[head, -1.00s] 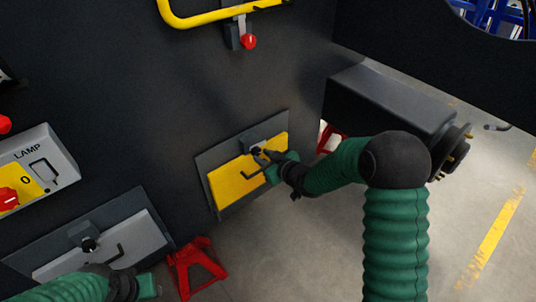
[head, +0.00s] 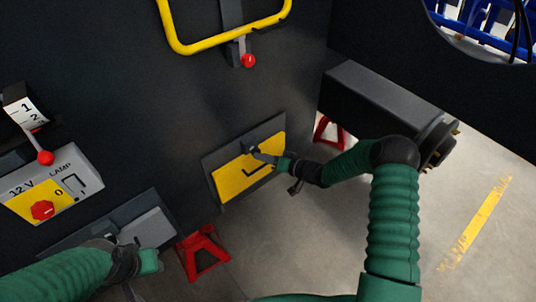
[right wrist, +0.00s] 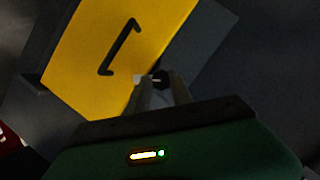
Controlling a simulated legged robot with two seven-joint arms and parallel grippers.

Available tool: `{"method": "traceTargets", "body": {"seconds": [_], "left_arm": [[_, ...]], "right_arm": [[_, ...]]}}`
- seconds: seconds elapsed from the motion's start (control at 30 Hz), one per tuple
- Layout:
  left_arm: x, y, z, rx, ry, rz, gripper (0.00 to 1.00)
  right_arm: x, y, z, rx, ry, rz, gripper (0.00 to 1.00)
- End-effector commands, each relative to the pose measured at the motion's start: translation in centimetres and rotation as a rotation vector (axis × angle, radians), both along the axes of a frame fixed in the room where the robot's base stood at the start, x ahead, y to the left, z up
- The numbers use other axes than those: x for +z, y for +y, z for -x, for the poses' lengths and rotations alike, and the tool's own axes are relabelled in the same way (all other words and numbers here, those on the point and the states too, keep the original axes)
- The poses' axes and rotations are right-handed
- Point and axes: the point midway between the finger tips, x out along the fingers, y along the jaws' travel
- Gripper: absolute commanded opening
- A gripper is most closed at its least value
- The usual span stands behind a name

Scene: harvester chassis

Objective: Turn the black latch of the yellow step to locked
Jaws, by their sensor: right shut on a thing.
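The yellow step (head: 236,180) is a yellow panel in a dark frame, low on the dark chassis wall, with a bent black handle on its face. Its black latch (head: 250,148) sits at the panel's upper edge. My right gripper (head: 262,156) reaches in from the right and is shut on the latch. In the right wrist view the fingers (right wrist: 161,84) close around the small dark latch (right wrist: 160,77) beside the yellow step (right wrist: 85,50); they partly hide it, so its exact angle is unclear. My left gripper (head: 150,262) is before the grey step; its fingers are not clear.
A grey step (head: 150,228) is at lower left, partly behind my left arm. A red stand (head: 203,252) stands between the steps. A lamp box (head: 45,190) with a red knob is at left. A yellow rail (head: 225,45) is above. Floor at right is open.

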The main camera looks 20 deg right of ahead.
Motion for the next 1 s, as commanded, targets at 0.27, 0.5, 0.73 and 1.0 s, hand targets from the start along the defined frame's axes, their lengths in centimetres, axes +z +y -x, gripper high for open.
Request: {"method": "traceTargets", "body": {"seconds": [0.27, 0.5, 0.73, 1.0], "left_arm": [[-0.5, 0.0, 0.0, 0.000, 0.000, 0.000, 0.36], [-1.2, 0.0, 0.0, 0.000, 0.000, 0.000, 0.36], [-1.7, 0.0, 0.0, 0.000, 0.000, 0.000, 0.36], [-1.8, 0.0, 0.0, 0.000, 0.000, 0.000, 0.36]], "right_arm": [[1.6, 0.6, -1.6, 0.002, 0.041, -0.252, 0.00], [1.6, 0.5, -1.6, 0.003, 0.101, -0.416, 0.00], [1.5, 0.5, -1.6, 0.003, 0.140, -0.515, 0.00], [1.5, 0.4, -1.6, 0.002, 0.157, -0.554, 0.00]]}}
